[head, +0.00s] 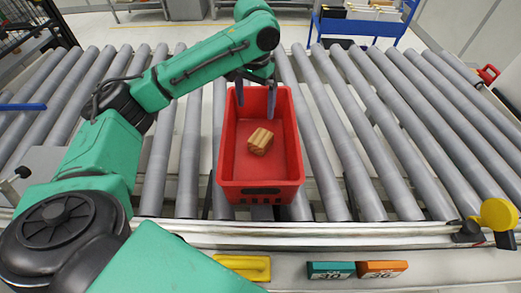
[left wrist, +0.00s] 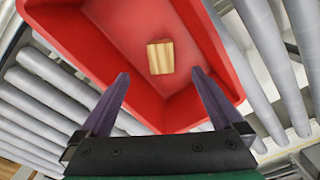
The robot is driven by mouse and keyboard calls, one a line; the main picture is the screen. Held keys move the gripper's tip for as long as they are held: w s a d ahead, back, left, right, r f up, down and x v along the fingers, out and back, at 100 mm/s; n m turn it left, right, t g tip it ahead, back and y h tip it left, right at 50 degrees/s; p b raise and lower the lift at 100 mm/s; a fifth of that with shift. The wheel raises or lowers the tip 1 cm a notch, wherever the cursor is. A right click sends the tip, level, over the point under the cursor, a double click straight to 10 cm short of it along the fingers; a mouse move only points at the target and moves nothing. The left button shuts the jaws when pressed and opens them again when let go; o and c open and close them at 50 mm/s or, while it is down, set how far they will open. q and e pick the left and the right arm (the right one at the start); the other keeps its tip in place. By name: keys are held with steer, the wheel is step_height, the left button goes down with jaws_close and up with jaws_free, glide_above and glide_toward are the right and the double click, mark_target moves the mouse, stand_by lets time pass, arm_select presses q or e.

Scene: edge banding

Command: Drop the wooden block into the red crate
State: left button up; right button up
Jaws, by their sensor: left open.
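The wooden block (head: 260,141) is light brown with darker stripes and lies inside the red crate (head: 261,188), near the middle of its floor. The crate stands on the roller conveyor. My left gripper (head: 255,93) is over the far end of the crate, open and empty, apart from the block. In the left wrist view the block (left wrist: 160,57) lies on the crate floor beyond the two spread fingers (left wrist: 160,85), and the red crate (left wrist: 65,40) fills the upper middle. My right gripper is in neither view.
Grey rollers (head: 340,140) run on both sides of the crate, with bare rollers to the right. A metal rail (head: 350,234) borders the near side. A yellow disc (head: 498,214) stands at the right.

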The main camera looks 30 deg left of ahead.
arm_select(q)
step_height(320, 180, up, 9)
steer(key=p, duration=0.1)
steer(key=shift+p, duration=0.35)
